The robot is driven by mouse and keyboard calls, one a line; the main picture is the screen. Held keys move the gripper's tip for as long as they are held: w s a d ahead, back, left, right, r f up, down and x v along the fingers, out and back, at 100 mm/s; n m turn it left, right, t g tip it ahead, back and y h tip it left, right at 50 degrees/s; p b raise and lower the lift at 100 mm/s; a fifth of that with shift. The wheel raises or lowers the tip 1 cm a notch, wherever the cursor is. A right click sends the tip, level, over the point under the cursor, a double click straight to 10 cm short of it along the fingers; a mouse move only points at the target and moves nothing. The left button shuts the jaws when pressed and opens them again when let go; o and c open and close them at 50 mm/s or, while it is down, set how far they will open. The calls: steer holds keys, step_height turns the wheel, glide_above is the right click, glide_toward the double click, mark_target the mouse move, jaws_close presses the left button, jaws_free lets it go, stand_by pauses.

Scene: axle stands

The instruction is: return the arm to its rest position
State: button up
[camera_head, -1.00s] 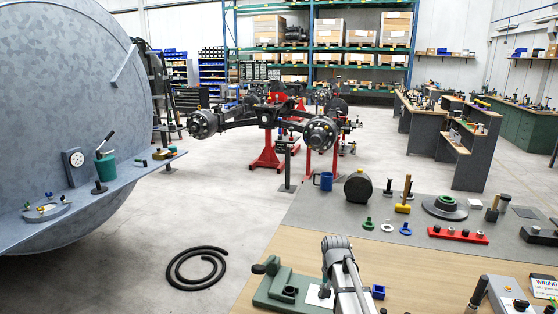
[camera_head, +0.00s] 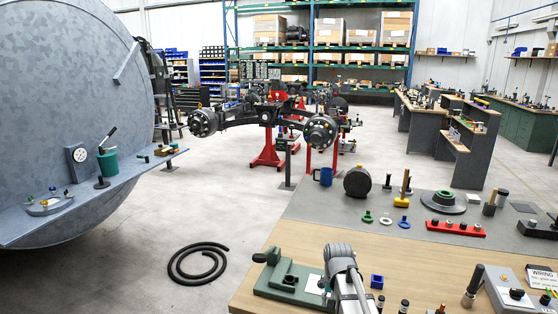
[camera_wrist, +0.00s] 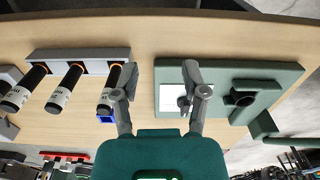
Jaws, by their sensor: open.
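My gripper (camera_wrist: 160,85) is open and empty in the wrist view. Its two grey fingers stand apart over the wooden bench top (camera_wrist: 142,55). A small blue box (camera_wrist: 106,118) shows beside the left finger. In the head view a grey link of my arm (camera_head: 342,262) rises from the bottom edge, in front of the wooden bench. The gripper's fingers do not show in the head view. The green fixture (camera_head: 268,283) is left of the arm and the blue box (camera_head: 377,282) is right of it.
Labelled bottles (camera_wrist: 65,88) stand at a grey rack left of the gripper. On the grey mat are a dark drum (camera_head: 357,182), a yellow-headed hammer (camera_head: 402,200) and a red socket rail (camera_head: 455,228). A black hose (camera_head: 198,264) lies on otherwise clear floor left of the bench.

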steer(key=s+f+n+b, duration=0.2)
steer(key=s+f+b, duration=0.5)
steer(key=s, duration=0.6)
steer(key=shift+f+n, duration=0.4)
steer(key=shift+f, duration=0.1)
